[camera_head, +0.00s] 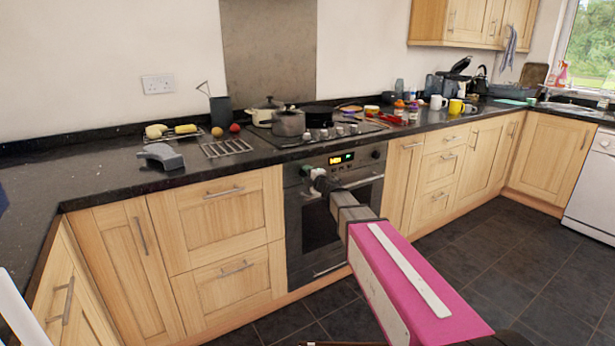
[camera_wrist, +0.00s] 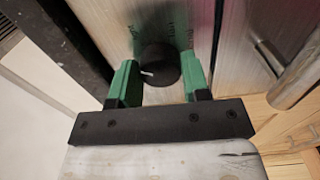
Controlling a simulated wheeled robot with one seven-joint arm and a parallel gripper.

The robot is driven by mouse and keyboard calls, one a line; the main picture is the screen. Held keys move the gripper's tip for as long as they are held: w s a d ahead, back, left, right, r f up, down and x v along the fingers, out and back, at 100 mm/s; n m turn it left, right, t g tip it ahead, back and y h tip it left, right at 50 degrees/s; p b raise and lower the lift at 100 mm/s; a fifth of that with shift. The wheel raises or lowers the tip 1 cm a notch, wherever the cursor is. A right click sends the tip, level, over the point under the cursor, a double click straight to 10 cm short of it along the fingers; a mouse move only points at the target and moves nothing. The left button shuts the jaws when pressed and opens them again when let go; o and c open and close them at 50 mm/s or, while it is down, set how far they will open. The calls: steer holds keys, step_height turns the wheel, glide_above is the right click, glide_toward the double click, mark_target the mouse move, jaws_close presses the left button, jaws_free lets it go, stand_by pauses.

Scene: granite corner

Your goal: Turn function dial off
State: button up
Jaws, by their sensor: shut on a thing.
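The function dial (camera_wrist: 160,62) is a round black knob on the oven's metal control panel (camera_wrist: 190,15). In the wrist view it sits between the two green fingers of my gripper (camera_wrist: 159,70), which is shut on it. A white mark on the dial points toward the left of the picture. Dark lettering is printed around it, partly too blurred to read. In the head view my gripper (camera_head: 311,172) is at the left end of the oven's panel, and the dial is hidden there. The oven (camera_head: 318,222) has a lit display (camera_head: 341,159) and a second dial (camera_head: 376,154) at the right.
The oven door handle (camera_head: 358,184) runs below the panel, close to my arm. A hob with a grey pot (camera_head: 289,123) and pans is above. Wooden drawers (camera_head: 220,215) flank the oven at left. The dark tiled floor (camera_head: 540,250) at right is clear.

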steer(key=n, duration=0.6)
steer(key=shift+s+n, duration=0.1)
steer(key=shift+n, duration=0.2)
stand_by(0.4)
steer(key=o, duration=0.9)
steer(key=v, duration=1)
steer(key=shift+s+d, duration=0.25)
steer(key=shift+s, duration=0.05)
